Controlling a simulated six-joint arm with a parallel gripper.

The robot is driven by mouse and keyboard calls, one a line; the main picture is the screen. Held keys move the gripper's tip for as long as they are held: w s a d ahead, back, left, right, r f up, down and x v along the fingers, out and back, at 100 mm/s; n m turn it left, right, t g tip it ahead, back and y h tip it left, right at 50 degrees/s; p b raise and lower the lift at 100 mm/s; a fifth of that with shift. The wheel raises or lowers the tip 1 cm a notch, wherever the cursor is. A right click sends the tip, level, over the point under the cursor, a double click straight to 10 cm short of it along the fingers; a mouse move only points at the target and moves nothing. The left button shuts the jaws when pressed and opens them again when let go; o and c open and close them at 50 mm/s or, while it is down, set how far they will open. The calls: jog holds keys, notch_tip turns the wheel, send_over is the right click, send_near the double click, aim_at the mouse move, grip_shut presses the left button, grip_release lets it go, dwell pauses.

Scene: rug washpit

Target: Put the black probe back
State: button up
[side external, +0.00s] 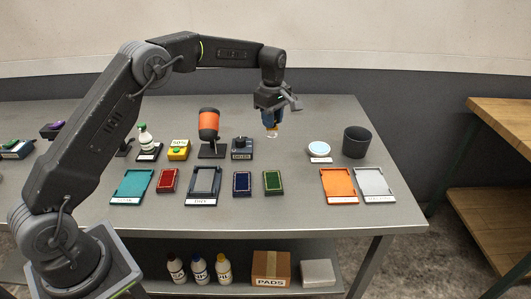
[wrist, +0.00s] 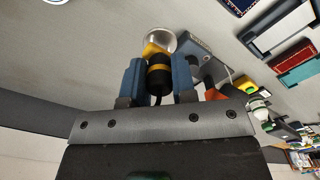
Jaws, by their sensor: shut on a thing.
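My gripper (side external: 271,124) hangs above the back part of the steel table, right of the small dark labelled box with a black knob (side external: 241,149). In the wrist view its blue fingers (wrist: 160,77) are shut on the black probe (wrist: 159,82), a black body with yellow bands. A dark cord runs from its near end. A round silvery piece (wrist: 158,39) shows past its yellow end; I cannot tell whether it belongs to the probe. In the side view the fingers mostly hide the probe.
An orange cylinder on a black stand (side external: 209,125) stands left of the labelled box. A row of trays and coloured blocks lies in front, with an orange tray (side external: 339,184). A white round dish (side external: 318,149) and dark bin (side external: 357,142) stand right. Table between box and dish is clear.

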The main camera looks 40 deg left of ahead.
jog(key=a+f, duration=0.1)
jog(key=f, duration=0.2)
jog(key=w+a+f, duration=0.1)
jog(key=f, duration=0.2)
jog(key=w+a+f, duration=0.1)
jog(key=f, duration=0.2)
jog(key=shift+a+f, duration=0.3)
jog(key=shift+f, duration=0.15)
jog(key=o, duration=0.9)
notch_tip(320, 180, up, 12)
jog(key=shift+r, duration=0.25)
